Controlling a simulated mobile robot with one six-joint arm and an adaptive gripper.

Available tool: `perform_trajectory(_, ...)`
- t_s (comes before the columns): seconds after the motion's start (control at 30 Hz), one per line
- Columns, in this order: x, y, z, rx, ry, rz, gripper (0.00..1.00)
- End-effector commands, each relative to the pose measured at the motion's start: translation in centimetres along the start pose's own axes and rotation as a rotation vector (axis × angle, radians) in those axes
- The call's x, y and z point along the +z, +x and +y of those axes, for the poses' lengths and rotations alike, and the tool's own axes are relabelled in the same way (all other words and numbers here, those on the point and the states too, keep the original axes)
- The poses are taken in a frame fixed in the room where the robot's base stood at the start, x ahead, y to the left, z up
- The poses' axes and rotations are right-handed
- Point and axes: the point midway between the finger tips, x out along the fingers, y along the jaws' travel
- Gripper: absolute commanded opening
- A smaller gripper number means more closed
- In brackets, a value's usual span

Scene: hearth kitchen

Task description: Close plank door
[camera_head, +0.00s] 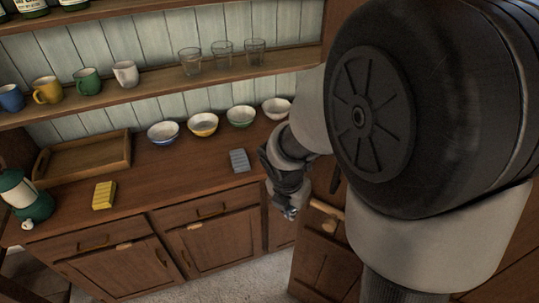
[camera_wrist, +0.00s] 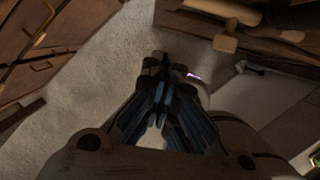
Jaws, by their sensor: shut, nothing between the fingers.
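A brown wooden panel that looks like the plank door (camera_head: 325,262) stands at the lower right in the head view, just right of the cabinet. A pale wooden handle (camera_head: 327,209) is near its top. My arm hides much of it, so I cannot tell how far it stands open. In the wrist view, dark wood with a pale wooden piece (camera_wrist: 225,43) shows at the upper right. My gripper (camera_head: 290,213) is shut and empty, left of the handle and apart from it. It also shows in the wrist view (camera_wrist: 160,62), pointing over the grey floor.
The wooden cabinet (camera_head: 215,242) with drawers and doors stands left of my gripper. Its top holds several bowls, a wooden tray (camera_head: 85,160), a yellow block (camera_head: 104,195), a grey block (camera_head: 239,160) and a green lantern (camera_head: 25,198). Carpeted floor (camera_wrist: 100,75) is clear below.

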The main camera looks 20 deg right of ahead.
Motion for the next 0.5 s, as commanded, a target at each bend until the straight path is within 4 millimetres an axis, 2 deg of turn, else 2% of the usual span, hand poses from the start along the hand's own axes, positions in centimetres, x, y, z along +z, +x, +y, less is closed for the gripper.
perform_trajectory(0.03, -0.2, 1.4, -0.1, -0.003, 0.001, 0.003, 0.0)
perform_trajectory(0.33, -0.2, 8.0, -0.1, -0.002, 0.004, 0.002, 0.0)
perform_trajectory(0.4, 0.1, 9.0, 0.0, -0.001, 0.006, 0.001, 0.0)
perform_trajectory(0.5, 2.1, 8.4, 0.0, 0.001, 0.01, -0.002, 0.0)
